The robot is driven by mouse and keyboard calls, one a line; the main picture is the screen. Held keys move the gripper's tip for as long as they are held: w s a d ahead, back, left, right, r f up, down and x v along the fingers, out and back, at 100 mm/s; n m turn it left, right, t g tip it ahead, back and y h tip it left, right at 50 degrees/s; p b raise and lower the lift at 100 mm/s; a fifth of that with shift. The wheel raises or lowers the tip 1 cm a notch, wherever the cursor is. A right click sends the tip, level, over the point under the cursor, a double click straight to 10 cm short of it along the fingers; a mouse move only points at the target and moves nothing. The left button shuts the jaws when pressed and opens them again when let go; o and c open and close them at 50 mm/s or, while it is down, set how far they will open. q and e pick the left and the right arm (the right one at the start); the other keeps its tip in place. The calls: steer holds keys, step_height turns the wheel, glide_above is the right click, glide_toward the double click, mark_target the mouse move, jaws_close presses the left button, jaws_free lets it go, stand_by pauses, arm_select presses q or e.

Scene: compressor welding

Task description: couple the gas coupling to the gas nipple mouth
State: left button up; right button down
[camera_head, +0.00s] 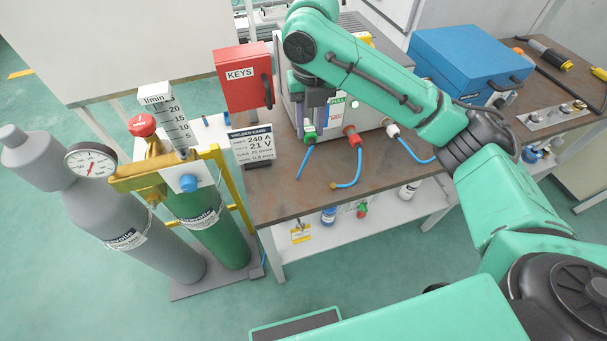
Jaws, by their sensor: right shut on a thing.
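My right gripper (312,122) is at the left front of the welding machine (367,118), pointing down with its jaws closed. Just below its fingertips is a green-and-white coupling (309,137) with a short blue hose (302,163) hanging onto the bench. The jaws appear shut on this coupling. The nipple mouth behind it is hidden by the gripper, so I cannot tell if the two touch. A red coupling (352,138) and a white coupling (393,131), each with a blue hose, sit farther right on the machine front. My left gripper is not in view.
A welder card (252,146) stands on the bench (285,196) left of the gripper, before a red KEYS box (242,78). Gas cylinders (135,240) with a gauge and flow meter stand at left. A blue box (466,62) is at right. The front bench strip is mostly clear.

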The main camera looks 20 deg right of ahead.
steer(key=shift+r+n, duration=0.45)
steer(key=shift+n, duration=0.35)
step_height(320, 180, down, 20)
steer(key=p, duration=0.4)
steer(key=shift+r, duration=0.25)
steer(key=shift+f, duration=0.1)
steer(key=shift+f, duration=0.1)
steer(key=shift+f, duration=0.1)
steer(key=c, duration=0.6)
jaws_free()
steer(key=shift+o, duration=0.2)
steer(key=shift+b, duration=0.3)
